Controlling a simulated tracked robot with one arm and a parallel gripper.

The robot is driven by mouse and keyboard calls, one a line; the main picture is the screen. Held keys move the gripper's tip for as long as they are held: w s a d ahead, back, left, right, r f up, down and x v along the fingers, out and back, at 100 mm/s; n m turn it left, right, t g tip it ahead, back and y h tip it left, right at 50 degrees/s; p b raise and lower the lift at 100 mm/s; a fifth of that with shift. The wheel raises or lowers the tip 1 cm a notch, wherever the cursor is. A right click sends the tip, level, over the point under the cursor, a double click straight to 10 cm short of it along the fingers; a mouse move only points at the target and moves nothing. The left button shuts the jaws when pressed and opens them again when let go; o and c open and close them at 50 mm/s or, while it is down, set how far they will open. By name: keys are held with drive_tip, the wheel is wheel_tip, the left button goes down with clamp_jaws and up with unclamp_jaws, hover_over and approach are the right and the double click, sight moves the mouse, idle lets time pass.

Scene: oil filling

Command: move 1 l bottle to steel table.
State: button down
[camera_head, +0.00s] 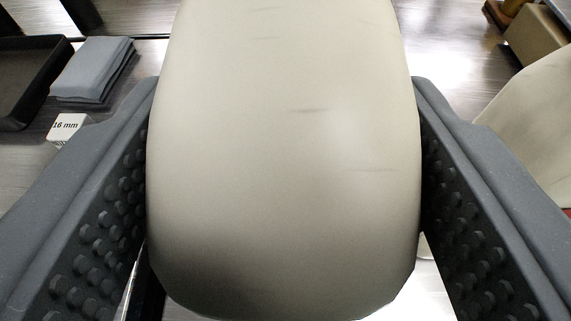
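A large beige bottle (285,150) fills the middle of the view, with a few faint dark scuffs on its side. I take it to be the 1 l bottle; no size label shows on it. My gripper (285,190) has one dark, studded finger on each side of the bottle. Both fingers press against its sides, so it is shut on the bottle. The top of the bottle runs out of view, and whether its base touches anything is hidden. A shiny steel table surface (455,60) shows behind it.
At the left are a black tray (22,112), folded grey cloths (92,68) and a small white block marked "16 mm" (68,128). At the right are another beige container (535,125), partly cut off, and a brown box (537,35). Bare steel shows between these things.

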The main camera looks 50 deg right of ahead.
drive_tip(key=shift+c, duration=2.4)
unclamp_jaws()
drive_tip(key=shift+f, duration=0.1)
drive_tip(key=p+v, duration=0.1)
drive_tip(key=v, duration=1.1)
drive_tip(key=shift+p, duration=0.35)
drive_tip(key=s+a+r+n+t+y, duration=0.2)
drive_tip(key=s+a+r+n+y, duration=0.1)
drive_tip(key=r, duration=0.7)
drive_tip(key=s+a+r+n+t+y, duration=0.2)
drive_tip(key=s+a+r+n+y, duration=0.1)
drive_tip(key=r, duration=0.8)
drive_tip(key=s+a+r+n+t+y, duration=0.2)
drive_tip(key=s+a+r+n+y, duration=0.2)
drive_tip(key=s+r, duration=0.3)
wheel_tip(320, 180, up, 4)
drive_tip(key=shift+f+y, duration=0.25)
drive_tip(key=shift+y, duration=0.35)
drive_tip(key=shift+r, duration=0.1)
